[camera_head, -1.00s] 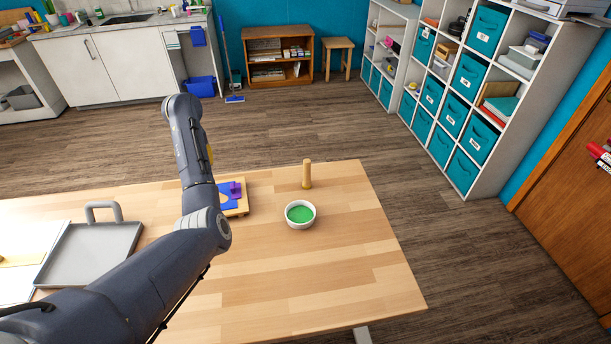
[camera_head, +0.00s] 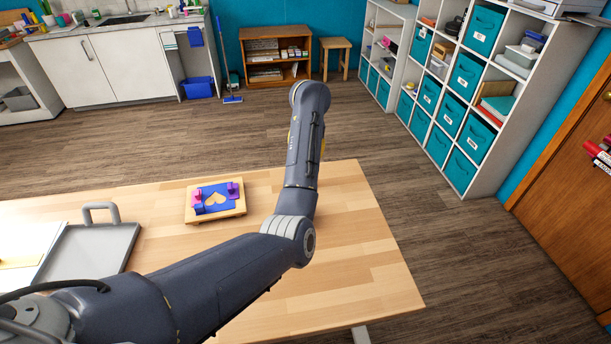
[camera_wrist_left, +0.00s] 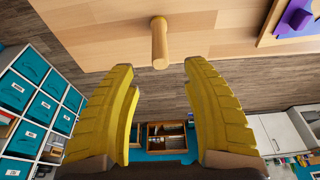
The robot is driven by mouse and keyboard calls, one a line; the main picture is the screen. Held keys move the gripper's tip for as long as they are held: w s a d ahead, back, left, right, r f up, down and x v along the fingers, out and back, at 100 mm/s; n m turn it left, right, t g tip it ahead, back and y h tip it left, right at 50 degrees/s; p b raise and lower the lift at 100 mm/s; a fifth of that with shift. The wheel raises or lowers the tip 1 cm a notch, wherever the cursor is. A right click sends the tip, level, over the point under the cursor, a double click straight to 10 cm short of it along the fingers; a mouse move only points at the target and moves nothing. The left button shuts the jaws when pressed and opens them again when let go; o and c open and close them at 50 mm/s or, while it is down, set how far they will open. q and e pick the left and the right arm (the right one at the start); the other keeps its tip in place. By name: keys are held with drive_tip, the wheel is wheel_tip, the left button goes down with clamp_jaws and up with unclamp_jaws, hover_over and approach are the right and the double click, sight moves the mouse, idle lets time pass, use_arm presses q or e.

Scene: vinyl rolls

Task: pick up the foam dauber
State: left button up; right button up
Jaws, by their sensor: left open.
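The foam dauber (camera_wrist_left: 160,42) shows in the left wrist view as a plain tan wooden cylinder standing on the table. My left gripper (camera_wrist_left: 160,68) is open, its yellow fingers spread on either side of the line to the dauber. The dauber's free end lies just beyond the fingertips, centred in the gap, apart from both fingers. In the head view my left arm hides the dauber and the gripper. My right gripper is in neither view.
A wooden board with a blue sheet and pink and purple pieces (camera_head: 233,188) lies left of my arm on the table (camera_head: 365,280). A grey tray (camera_head: 85,255) with a handle stands further left. The table's right part is clear.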

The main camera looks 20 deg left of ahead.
use_arm(q)
drive_tip(key=x, duration=1.2)
drive_tip(key=shift+f, duration=0.1)
drive_tip(key=shift+c, duration=0.3)
drive_tip(key=shift+s, duration=0.1)
clamp_jaws()
